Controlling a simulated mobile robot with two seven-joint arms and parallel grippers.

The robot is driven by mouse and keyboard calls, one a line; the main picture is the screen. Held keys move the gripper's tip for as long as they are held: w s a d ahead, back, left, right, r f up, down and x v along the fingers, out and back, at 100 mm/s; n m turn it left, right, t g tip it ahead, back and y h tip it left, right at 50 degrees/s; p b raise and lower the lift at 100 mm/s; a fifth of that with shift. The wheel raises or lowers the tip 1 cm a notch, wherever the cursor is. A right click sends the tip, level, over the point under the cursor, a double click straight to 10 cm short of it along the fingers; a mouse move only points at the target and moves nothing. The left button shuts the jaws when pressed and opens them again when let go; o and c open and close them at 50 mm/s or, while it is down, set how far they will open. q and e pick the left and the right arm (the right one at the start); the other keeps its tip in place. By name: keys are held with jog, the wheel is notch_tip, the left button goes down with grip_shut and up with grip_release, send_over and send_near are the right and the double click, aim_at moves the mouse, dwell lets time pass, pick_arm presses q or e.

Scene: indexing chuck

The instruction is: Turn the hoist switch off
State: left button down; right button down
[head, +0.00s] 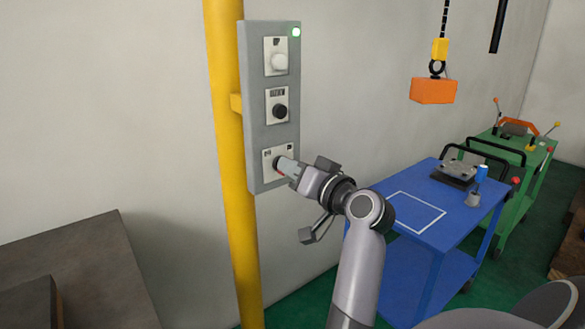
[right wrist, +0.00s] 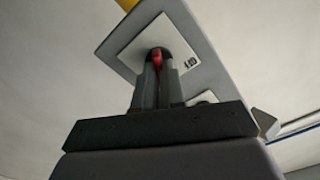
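A grey control box (head: 255,105) on a yellow post carries three controls, one above the other. The top one is a white knob (head: 279,62), the middle one a black knob (head: 280,111). The lowest is a rotary switch with a red handle on a white plate (head: 267,153); the handle (right wrist: 157,60) shows in the right wrist view. The labels are too small to read surely. A green lamp (head: 296,32) glows at the box's top right. My right gripper (head: 281,165) is at the lowest switch, its fingers (right wrist: 157,80) closed on both sides of the red handle. My left gripper is out of view.
An orange block (head: 433,91) hangs from a chain hoist at the right. A blue cart (head: 400,215) and a green cart (head: 540,155) stand behind my right arm. The yellow post (head: 235,200) runs beside the box. A dark brown slab (head: 80,270) lies at the lower left.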

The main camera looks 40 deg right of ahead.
jog(key=shift+a+n+p, duration=0.15)
jog(key=shift+n+p, duration=0.15)
jog(key=shift+n, duration=2.7)
jog(key=shift+a+n+p, duration=0.1)
jog(key=shift+n+p, duration=0.2)
jog(key=shift+n, duration=2.7)
jog(key=c, duration=1.2)
grip_release()
